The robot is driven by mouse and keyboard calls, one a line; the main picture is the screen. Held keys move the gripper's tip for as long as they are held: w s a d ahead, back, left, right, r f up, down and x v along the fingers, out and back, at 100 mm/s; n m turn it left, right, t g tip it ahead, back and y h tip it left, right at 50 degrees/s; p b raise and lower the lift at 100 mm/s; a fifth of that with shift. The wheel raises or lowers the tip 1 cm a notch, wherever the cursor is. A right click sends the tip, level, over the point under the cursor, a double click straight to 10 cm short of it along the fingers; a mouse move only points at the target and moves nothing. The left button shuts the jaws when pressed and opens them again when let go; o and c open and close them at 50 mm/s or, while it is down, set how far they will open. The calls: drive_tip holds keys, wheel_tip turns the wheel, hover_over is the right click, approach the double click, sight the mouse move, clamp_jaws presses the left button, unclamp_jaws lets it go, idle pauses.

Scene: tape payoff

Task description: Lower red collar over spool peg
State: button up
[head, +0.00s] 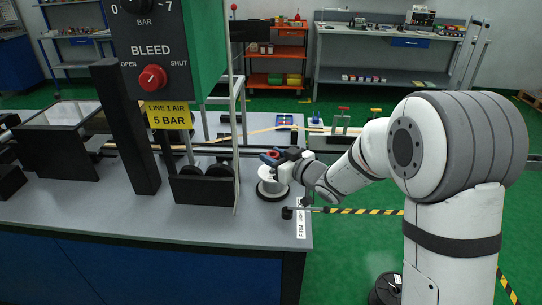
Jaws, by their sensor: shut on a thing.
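My gripper (279,156) is at the end of my arm, which reaches in from the right, just above a white spool (272,190) near the right end of the grey bench. The spool peg cannot be made out clearly under the gripper. I cannot tell whether the collar touches it or is apart from it.
A green panel with a red BLEED knob (152,78) and a yellow label (168,116) stands to the left. Dark rollers (204,185) sit left of the spool.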

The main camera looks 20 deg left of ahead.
drive_tip(key=shift+f+b, duration=0.55)
drive_tip(key=shift+f, duration=0.25)
drive_tip(key=shift+s+d+f+b, duration=0.1)
drive_tip(key=shift+s+f+b, duration=0.1)
drive_tip(key=shift+f+b, duration=0.25)
drive_tip(key=shift+s+d+f+b, duration=0.1)
drive_tip(key=shift+s+f+b, duration=0.1)
drive_tip(key=shift+f+b, duration=0.25)
drive_tip(key=shift+w+f, duration=0.1)
drive_tip(key=shift+f, duration=0.1)
drive_tip(key=shift+c, duration=0.3)
drive_tip(key=o, duration=0.7)
drive_tip(key=shift+w+a+f, duration=0.2)
drive_tip(key=shift+w+f, duration=0.1)
drive_tip(key=shift+w, duration=0.05)
drive_tip(key=shift+c, duration=0.2)
drive_tip(key=o, duration=0.3)
drive_tip(key=shift+s+r, duration=0.15)
drive_tip(key=shift+r, duration=0.2)
drive_tip(key=shift+o, duration=0.9)
drive_tip(key=shift+r, duration=0.15)
drive_tip(key=v, duration=0.7)
drive_tip(key=shift+d, duration=0.35)
